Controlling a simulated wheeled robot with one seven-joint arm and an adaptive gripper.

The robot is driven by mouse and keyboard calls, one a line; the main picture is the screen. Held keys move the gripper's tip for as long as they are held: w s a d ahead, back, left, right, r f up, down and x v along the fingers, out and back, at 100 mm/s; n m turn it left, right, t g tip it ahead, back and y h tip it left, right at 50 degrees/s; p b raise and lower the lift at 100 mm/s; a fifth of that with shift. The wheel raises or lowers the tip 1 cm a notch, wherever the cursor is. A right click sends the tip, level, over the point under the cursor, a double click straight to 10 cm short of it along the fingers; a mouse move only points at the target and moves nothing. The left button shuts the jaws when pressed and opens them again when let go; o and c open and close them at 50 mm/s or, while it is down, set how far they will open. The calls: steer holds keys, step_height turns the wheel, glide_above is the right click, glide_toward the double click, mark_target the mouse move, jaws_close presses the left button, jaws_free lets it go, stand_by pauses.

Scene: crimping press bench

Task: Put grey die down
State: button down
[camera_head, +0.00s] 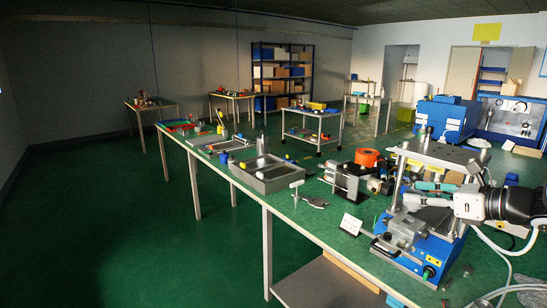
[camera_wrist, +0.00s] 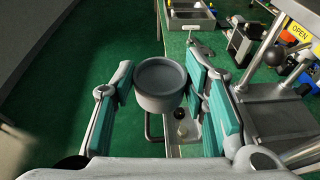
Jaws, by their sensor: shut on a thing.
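The grey die (camera_wrist: 160,84) is a round grey cup-like cylinder with a shallow recessed top. In the wrist view it sits upright between the teal pads of my gripper (camera_wrist: 163,92), which is shut on it. The head view shows my gripper (camera_head: 428,193) at the right, close to the front of the blue and grey press (camera_head: 432,250). The die is too small or hidden to make out there. In the wrist view, the press's metal plate and post stand to the right of my right finger, and the bench edge and green floor show beyond the die.
The long green bench (camera_head: 318,221) carries a grey metal tray (camera_head: 270,177), a grey clamp-like tool (camera_head: 311,200), a white card (camera_head: 351,224) and an orange spool (camera_head: 367,157). Green bench surface is bare around the clamp-like tool. Open floor lies left of the bench.

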steer(key=a+f+m+t+h, duration=0.1)
steer(key=a+f, duration=0.3)
steer(key=a, duration=0.4)
steer(key=a+f+m+h, duration=0.2)
steer(key=a+f, duration=0.3)
steer(key=a, duration=0.3)
steer(key=shift+s+f+t+h, duration=0.25)
steer(key=shift+s+t+h, duration=0.15)
steer(key=shift+s+h, duration=0.1)
